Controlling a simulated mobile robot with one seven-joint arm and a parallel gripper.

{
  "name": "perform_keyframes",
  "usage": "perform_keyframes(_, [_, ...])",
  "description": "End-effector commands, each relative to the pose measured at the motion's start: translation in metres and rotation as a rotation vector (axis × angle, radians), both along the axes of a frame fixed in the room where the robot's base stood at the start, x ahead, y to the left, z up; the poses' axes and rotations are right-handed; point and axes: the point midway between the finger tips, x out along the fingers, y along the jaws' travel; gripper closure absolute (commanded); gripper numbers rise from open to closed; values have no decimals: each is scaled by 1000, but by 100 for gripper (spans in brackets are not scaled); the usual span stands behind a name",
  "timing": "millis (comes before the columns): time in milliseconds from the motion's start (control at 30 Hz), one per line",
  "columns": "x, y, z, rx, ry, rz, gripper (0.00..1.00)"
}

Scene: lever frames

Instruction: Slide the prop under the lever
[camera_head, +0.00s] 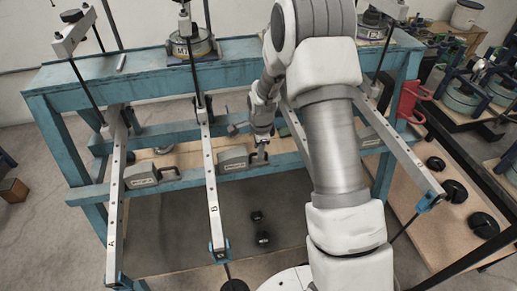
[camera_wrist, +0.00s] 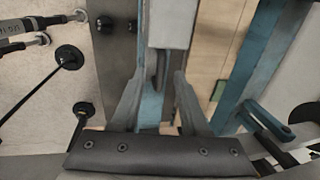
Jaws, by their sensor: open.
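Several pale levers with rows of holes slope forward from the blue bench. The one marked A (camera_head: 116,190) is at the left, and the one marked B (camera_head: 213,190) is in the middle. My gripper (camera_head: 262,148) is pointed down at the right end of the prop beside B. In the wrist view my gripper (camera_wrist: 161,88) is open. A pale block (camera_wrist: 180,25) with a dark tab lies just beyond and between the fingertips; contact is unclear.
The blue bench (camera_head: 130,73) stands behind with weights on top. Another lever (camera_head: 400,157) slopes down at the right. My arm hides much of the bench's right half.

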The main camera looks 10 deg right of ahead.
Motion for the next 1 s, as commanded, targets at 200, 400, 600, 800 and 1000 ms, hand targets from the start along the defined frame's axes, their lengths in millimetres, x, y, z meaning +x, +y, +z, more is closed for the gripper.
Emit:
perform_keyframes(200, [1, 0, -3, 0, -2, 0, 55])
perform_keyframes(400, [1, 0, -3, 0, -1, 0, 68])
perform_keyframes(600, [1, 0, -3, 0, -1, 0, 100])
perform_keyframes(800, [1, 0, -3, 0, -1, 0, 100])
perform_keyframes(1000, [1, 0, -3, 0, -1, 0, 100])
